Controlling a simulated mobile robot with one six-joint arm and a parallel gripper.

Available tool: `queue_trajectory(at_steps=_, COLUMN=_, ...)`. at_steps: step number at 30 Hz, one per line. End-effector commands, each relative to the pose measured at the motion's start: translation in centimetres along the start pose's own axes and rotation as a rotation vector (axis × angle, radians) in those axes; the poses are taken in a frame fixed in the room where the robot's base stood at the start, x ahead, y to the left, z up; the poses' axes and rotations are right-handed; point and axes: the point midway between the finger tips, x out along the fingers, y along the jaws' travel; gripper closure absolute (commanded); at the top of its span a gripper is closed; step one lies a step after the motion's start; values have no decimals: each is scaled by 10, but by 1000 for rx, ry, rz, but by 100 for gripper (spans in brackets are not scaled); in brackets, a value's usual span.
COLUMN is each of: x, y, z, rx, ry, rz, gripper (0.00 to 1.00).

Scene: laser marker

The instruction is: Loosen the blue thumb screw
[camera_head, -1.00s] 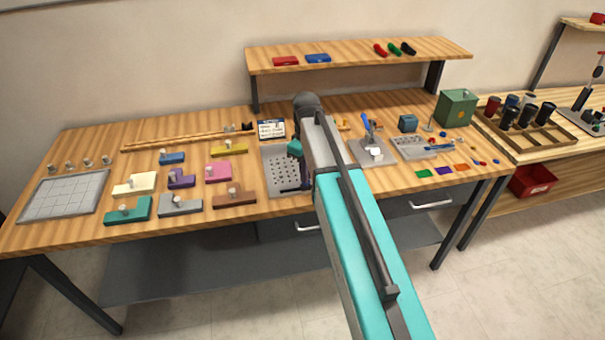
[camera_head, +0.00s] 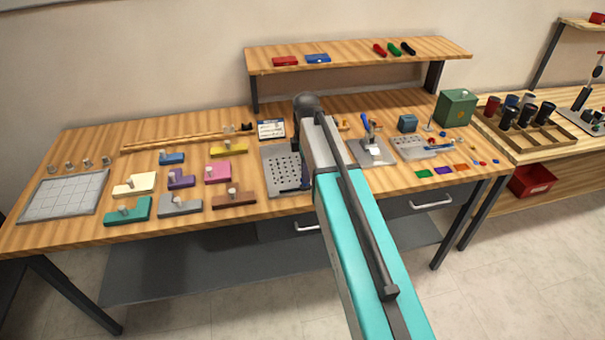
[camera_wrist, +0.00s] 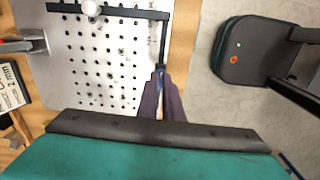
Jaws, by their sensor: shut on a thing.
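My gripper (camera_wrist: 161,92) is shut at the front edge of a grey perforated plate (camera_wrist: 110,55). A small bluish bit shows between the fingertips; it looks like the blue thumb screw (camera_wrist: 160,68), mostly hidden by the fingers. A dark L-shaped bar (camera_wrist: 130,12) runs along the plate, and its short leg comes down to the fingertips. A white round knob (camera_wrist: 90,8) shows at the bar. In the head view the plate (camera_head: 272,165) is partly behind my arm, and the fingertips are low near its front edge; the screw cannot be made out there.
A "2 mm" card (camera_wrist: 10,88) lies beside the plate's back edge. Coloured blocks with pegs, such as the brown one (camera_head: 233,199), stand left of the plate. A second grey plate (camera_head: 372,153) lies to the right. The table's front edge is close to my gripper.

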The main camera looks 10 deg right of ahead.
Motion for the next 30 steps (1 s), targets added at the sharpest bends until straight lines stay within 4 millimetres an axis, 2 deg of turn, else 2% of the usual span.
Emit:
queue_trajectory(at_steps=18, x=-1, y=2, z=-4, rx=-62, ry=7, rz=5, gripper=100)
queue_trajectory(at_steps=19, x=-1, y=2, z=-4, rx=-62, ry=7, rz=5, gripper=89)
queue_trajectory(at_steps=21, x=-1, y=1, z=-4, rx=-61, ry=7, rz=4, gripper=77)
queue_trajectory(at_steps=30, x=0, y=0, z=-2, rx=-58, ry=3, rz=1, gripper=75)
